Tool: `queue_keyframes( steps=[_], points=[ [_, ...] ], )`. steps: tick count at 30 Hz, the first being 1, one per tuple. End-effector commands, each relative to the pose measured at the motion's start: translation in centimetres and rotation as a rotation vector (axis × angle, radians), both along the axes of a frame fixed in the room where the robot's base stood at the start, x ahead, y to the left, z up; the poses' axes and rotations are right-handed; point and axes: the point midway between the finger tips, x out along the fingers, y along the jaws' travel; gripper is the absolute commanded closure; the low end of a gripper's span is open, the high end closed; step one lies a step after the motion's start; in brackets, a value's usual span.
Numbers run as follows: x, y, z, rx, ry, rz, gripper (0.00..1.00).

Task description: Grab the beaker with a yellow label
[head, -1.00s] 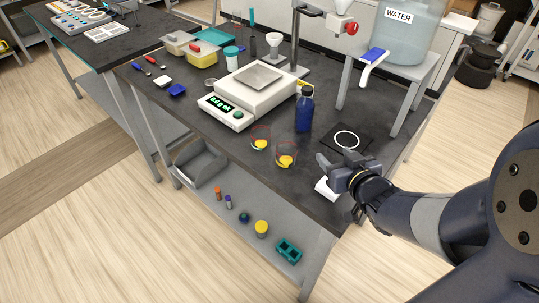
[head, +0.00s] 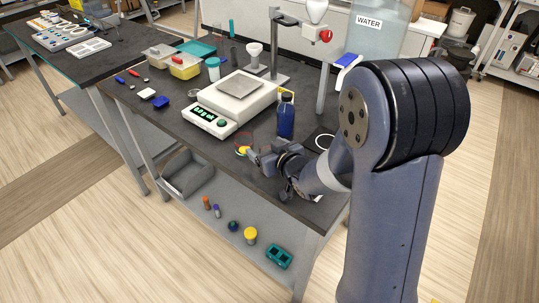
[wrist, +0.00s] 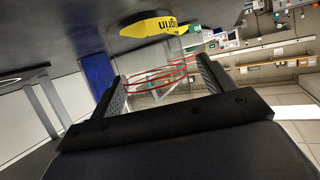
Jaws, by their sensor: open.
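A clear beaker with red rim lines and a yellow label with dark lettering (wrist: 150,27) shows in the wrist view, between and ahead of the fingers. My gripper (wrist: 160,72) is open, with one finger on each side of the beaker's red lines; I cannot tell whether either touches. In the head view my gripper (head: 266,168) is low over the bench's front edge. A beaker with a yellow patch (head: 243,150) stands just left of it. The second beaker is hidden behind my gripper and arm there.
A blue bottle (head: 286,120) stands behind my gripper, and it also shows in the wrist view (wrist: 98,75). A white balance (head: 236,97) stands behind the left beaker. The dark bench (head: 165,120) has free room at left. A lower shelf (head: 190,205) holds small items.

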Motion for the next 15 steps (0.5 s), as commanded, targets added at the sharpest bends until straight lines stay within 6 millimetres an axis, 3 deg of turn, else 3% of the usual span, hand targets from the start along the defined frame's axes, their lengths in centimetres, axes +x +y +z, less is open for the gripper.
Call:
queue_keyframes(
  steps=[10,15],
  points=[
    [0.42,0.25,-0.2,-0.001,0.0,0.0,0.24],
    [0.41,0.25,-0.2,0.0,0.0,0.0,0.38]
  ],
)
